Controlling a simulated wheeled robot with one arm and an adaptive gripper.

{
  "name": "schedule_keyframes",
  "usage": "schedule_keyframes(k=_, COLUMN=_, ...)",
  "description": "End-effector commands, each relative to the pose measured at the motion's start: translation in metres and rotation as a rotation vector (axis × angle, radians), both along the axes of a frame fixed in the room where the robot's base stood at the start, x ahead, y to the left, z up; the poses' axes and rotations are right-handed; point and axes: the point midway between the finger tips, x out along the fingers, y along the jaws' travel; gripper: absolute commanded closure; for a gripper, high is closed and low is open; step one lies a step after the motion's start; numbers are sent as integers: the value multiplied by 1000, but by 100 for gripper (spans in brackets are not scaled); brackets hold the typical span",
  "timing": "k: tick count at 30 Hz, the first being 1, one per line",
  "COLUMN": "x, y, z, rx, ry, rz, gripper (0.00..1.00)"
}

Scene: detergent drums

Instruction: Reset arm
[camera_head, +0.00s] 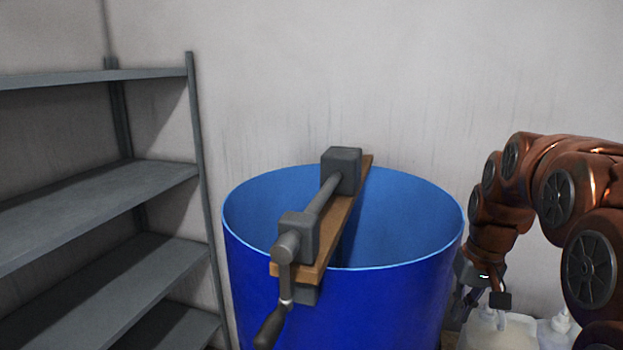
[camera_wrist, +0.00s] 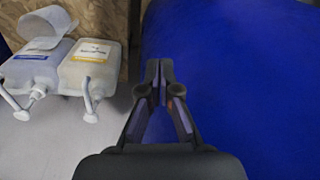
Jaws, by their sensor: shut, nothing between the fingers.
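My copper-coloured arm comes in from the right in the head view and bends down to the right of a large blue drum (camera_head: 345,305). My gripper (camera_wrist: 159,72) is shut and empty in the wrist view. Its fingertips appear over or close to the blue drum wall (camera_wrist: 235,75); the exact gap cannot be told. In the head view, the gripper end is low beside the drum and partly hidden.
A wooden board (camera_head: 340,215) with a grey crank mechanism (camera_head: 318,208) lies across the drum's open top. Pale detergent containers with pumps, one yellow-labelled (camera_wrist: 88,70) and one blue-labelled (camera_wrist: 35,68), stand beside the drum. Empty grey shelves (camera_head: 95,205) stand at left.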

Motion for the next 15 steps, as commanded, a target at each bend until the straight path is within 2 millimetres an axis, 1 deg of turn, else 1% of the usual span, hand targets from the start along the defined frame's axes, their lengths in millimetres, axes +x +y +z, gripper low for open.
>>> schedule_keyframes(k=1, x=-14, y=12, z=-1, rx=-2, ry=11, rz=12, gripper=100)
schedule_keyframes(k=6, x=-65, y=44, z=-14, rx=-12, ry=55, rz=38, gripper=100)
schedule_keyframes(k=11, x=-113, y=66, z=-29, rx=-22, ry=95, rz=61, gripper=100)
schedule_keyframes(k=12, x=-127, y=70, z=-33, rx=-25, ry=107, rz=67, gripper=100)
schedule_keyframes(k=14, x=-145, y=76, z=-40, rx=-31, ry=123, rz=76, gripper=100)
schedule_keyframes(k=15, x=-159, y=80, z=-45, rx=-34, ry=135, rz=81, gripper=100)
